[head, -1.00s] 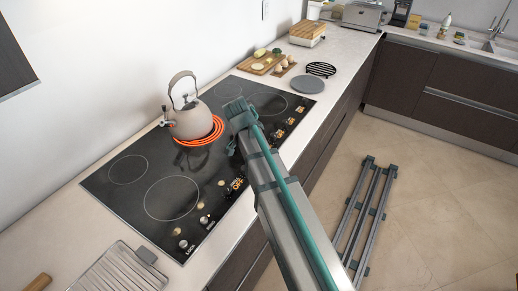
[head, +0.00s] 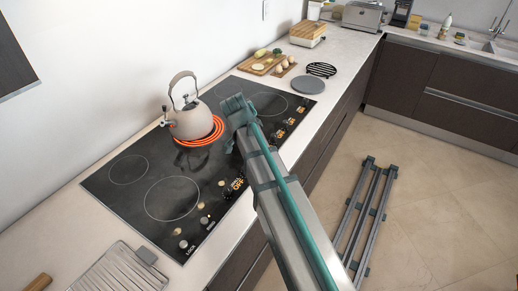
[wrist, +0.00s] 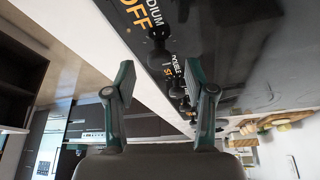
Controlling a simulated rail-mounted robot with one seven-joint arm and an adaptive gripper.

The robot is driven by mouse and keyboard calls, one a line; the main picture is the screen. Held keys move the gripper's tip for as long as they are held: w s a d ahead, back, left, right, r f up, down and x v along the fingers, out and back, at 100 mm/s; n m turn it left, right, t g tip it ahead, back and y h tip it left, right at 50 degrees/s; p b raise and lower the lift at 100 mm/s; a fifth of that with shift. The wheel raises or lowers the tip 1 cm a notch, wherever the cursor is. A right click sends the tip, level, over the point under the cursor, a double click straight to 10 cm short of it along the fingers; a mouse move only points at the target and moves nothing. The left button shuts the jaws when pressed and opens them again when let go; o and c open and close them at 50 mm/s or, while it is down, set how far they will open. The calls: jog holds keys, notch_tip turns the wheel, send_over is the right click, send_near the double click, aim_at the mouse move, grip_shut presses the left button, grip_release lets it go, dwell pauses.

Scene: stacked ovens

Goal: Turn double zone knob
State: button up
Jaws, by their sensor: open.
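The black cooktop (head: 130,205) has a row of knobs along its right edge. In the wrist view, a dark knob (wrist: 158,46) stands by the orange "OFF" lettering. Another dark knob (wrist: 176,88) is farther along, close to lettering that reads "DOUBLE" in part. I cannot tell for sure which is the double zone knob. My gripper (wrist: 160,78) is open and empty, its two fingers apart, with the knobs in view beyond and between the fingertips. In the head view my arm covers part of the knob row.
A kettle (head: 190,122) stands on a glowing red burner (head: 216,134) at the cooktop's back. A grey rack (head: 110,270) lies on the near counter. Cutting boards with food (head: 262,62) and a grey round plate (head: 308,85) are farther along. The floor at right holds a metal frame (head: 362,215).

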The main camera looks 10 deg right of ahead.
jog(key=v, duration=1)
jog(key=shift+a, duration=0.1)
